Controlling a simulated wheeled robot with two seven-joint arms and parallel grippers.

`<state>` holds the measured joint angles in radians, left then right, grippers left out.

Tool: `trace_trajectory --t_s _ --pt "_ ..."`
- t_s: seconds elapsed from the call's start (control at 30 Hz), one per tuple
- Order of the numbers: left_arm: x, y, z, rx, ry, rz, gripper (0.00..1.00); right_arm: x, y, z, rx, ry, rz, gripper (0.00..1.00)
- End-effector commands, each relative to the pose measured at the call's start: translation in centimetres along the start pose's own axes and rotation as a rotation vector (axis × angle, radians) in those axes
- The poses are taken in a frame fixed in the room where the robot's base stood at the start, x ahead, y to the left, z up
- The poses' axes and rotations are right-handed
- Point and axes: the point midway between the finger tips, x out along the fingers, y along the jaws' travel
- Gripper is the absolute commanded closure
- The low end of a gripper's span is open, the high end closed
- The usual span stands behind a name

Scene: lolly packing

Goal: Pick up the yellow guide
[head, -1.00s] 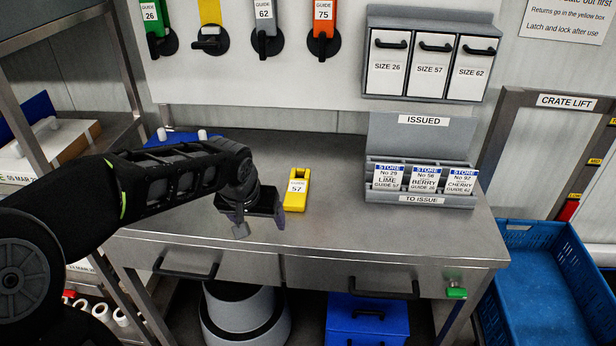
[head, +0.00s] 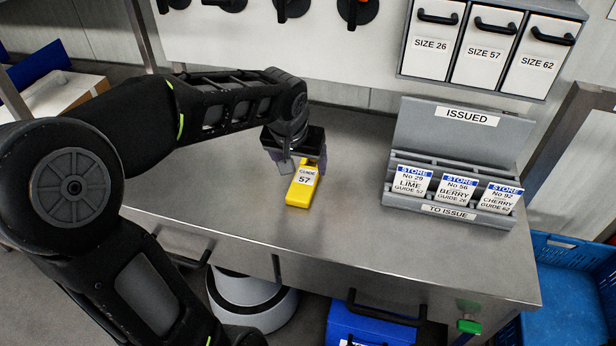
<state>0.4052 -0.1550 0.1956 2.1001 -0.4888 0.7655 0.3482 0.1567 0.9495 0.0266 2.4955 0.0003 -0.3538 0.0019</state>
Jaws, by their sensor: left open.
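The yellow guide (head: 298,196) lies flat on the steel bench, with a white label reading "GUIDE 57". Its far end is hidden under my left gripper (head: 302,168). The left gripper points down over the far end of the guide, with one finger at the left side and the other at the right. It is open, and I cannot tell whether a finger touches the guide. My right gripper is not in view.
A grey card rack (head: 449,209) marked "TO ISSUE" and "ISSUED" stands to the right with three store cards. White size bins (head: 486,50) hang above it. The steel bench (head: 345,230) is clear around the guide. A blue crate (head: 565,243) stands at right.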

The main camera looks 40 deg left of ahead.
Motion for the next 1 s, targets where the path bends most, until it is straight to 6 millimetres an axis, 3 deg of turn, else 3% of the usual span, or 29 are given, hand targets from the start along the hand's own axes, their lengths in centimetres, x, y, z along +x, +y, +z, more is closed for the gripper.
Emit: trace_trajectory --t_s 0.3,0.67,1.0 --pt "2.6 0.0 0.0 0.000 -0.002 0.000 0.24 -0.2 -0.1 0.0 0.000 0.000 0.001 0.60" --pt "3.0 0.0 0.0 0.000 -0.002 0.000 0.24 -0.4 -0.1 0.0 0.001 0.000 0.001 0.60" --pt "7.5 0.1 -0.1 0.001 -0.002 0.000 0.24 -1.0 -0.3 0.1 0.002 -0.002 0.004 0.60"
